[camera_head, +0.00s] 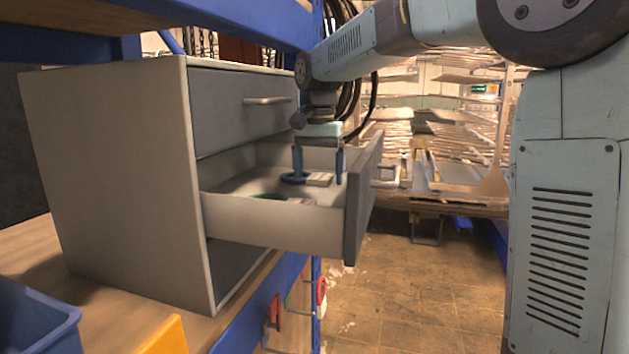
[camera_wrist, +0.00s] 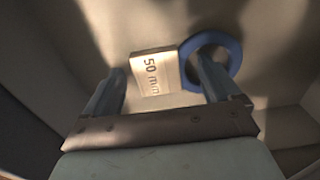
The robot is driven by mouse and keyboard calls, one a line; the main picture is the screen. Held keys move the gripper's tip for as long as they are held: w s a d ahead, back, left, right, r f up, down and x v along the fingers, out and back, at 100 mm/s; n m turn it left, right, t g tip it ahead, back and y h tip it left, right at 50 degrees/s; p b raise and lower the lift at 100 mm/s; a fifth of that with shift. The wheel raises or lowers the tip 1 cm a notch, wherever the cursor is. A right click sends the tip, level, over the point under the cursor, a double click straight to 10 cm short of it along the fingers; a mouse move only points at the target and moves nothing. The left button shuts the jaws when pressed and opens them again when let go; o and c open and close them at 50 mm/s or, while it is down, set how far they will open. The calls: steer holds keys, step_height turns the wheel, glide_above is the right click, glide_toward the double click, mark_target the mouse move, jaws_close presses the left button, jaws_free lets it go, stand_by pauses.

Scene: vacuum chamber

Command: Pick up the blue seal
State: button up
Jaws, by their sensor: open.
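The blue seal (camera_wrist: 236,50) is a ring with a pale tag (camera_wrist: 153,74) marked "50 mm". It lies in the open drawer (camera_head: 270,225), and in the head view the seal (camera_head: 290,179) shows beside the left finger. My gripper (camera_head: 318,178) is open, pointing down inside the drawer. In the wrist view my gripper (camera_wrist: 160,66) has the tag between its fingertips, with the right finger overlapping part of the ring. Nothing is held. I cannot tell whether the fingers touch the seal.
A green ring (camera_head: 262,196) lies nearer in the same drawer. The drawer front (camera_head: 362,200) and side walls stand close around my gripper. The drawer above (camera_head: 240,105) is shut. A blue bin (camera_head: 35,320) and a yellow object (camera_head: 165,338) are on the bench at lower left.

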steer(key=shift+c, duration=0.3)
steer(key=c, duration=1)
steer(key=shift+c, duration=0.2)
steer(key=shift+r, duration=0.3)
step_height(320, 180, up, 2)
steer(key=shift+r, duration=0.1)
steer(key=s+d+r, duration=0.2)
steer(key=s+r, duration=0.8)
steer(key=s, duration=0.4)
steer(key=shift+d, duration=0.15)
